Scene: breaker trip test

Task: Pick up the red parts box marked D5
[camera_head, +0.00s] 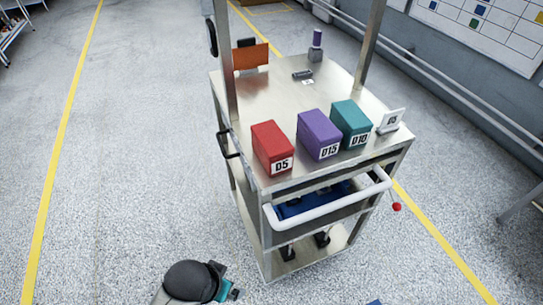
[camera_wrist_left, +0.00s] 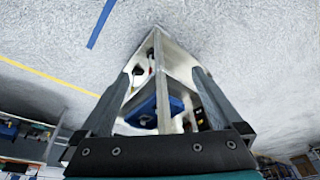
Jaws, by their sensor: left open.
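The red parts box marked D5 (camera_head: 271,147) stands upright on the top of the metal cart (camera_head: 282,97), at its near left corner. A purple box marked D15 (camera_head: 319,134) is close on its right, then a teal box marked D10 (camera_head: 351,124). My left gripper (camera_wrist_left: 160,73) is open and empty in the left wrist view, its two fingers wide apart with the cart beyond them. In the head view my left arm is low at the bottom, below and apart from the cart. I cannot make out the D5 box in the wrist view.
A white handle bar (camera_head: 328,206) and a red knob (camera_head: 397,207) stick out from the cart's near end. Cart posts rise at the left and back. A small sign (camera_head: 391,121) stands right of the boxes. A blue bin (camera_head: 313,199) sits below. The floor left is clear.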

